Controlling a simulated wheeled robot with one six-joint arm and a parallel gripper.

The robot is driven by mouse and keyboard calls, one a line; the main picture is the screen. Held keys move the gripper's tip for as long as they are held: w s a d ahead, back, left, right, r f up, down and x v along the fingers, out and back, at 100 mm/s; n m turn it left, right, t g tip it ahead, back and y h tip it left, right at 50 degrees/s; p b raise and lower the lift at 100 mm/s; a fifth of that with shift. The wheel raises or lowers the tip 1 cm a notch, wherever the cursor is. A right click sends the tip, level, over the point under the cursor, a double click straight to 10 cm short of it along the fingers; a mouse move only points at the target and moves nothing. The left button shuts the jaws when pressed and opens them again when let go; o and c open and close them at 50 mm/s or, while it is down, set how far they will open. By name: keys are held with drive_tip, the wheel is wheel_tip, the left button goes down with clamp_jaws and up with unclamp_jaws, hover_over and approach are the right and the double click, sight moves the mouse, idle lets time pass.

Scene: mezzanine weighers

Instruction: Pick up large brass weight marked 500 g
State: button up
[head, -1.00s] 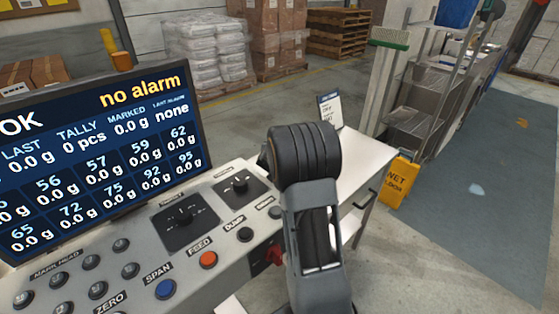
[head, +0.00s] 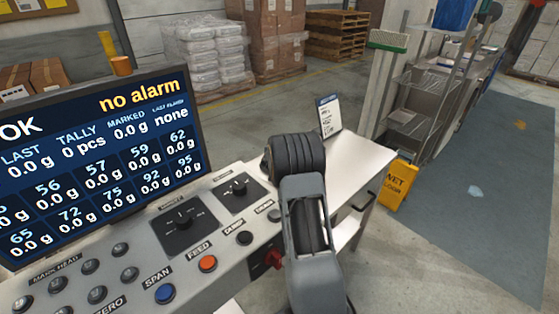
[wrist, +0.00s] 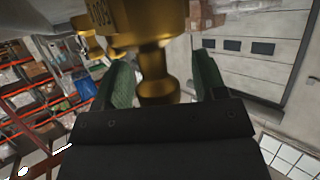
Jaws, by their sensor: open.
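The large brass weight (wrist: 145,25) fills the top of the wrist view, upside down in the picture, with part of a marking that looks like 500 on its body. Its narrow neck and knob (wrist: 158,88) lie between the two green fingers of my gripper (wrist: 163,78). The gripper is open, with a visible gap between each finger and the knob. In the head view my arm hides the gripper and the weight.
A control panel (head: 140,235) with buttons and a screen (head: 95,150) stands at left. A white bench (head: 355,160) carries an upright card (head: 329,116). Another brass piece (wrist: 88,24) shows beside the weight. A yellow wet-floor sign (head: 398,182) stands at right.

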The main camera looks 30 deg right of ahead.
drive_tip(key=shift+r, duration=0.1)
clamp_jaws()
idle(0.5)
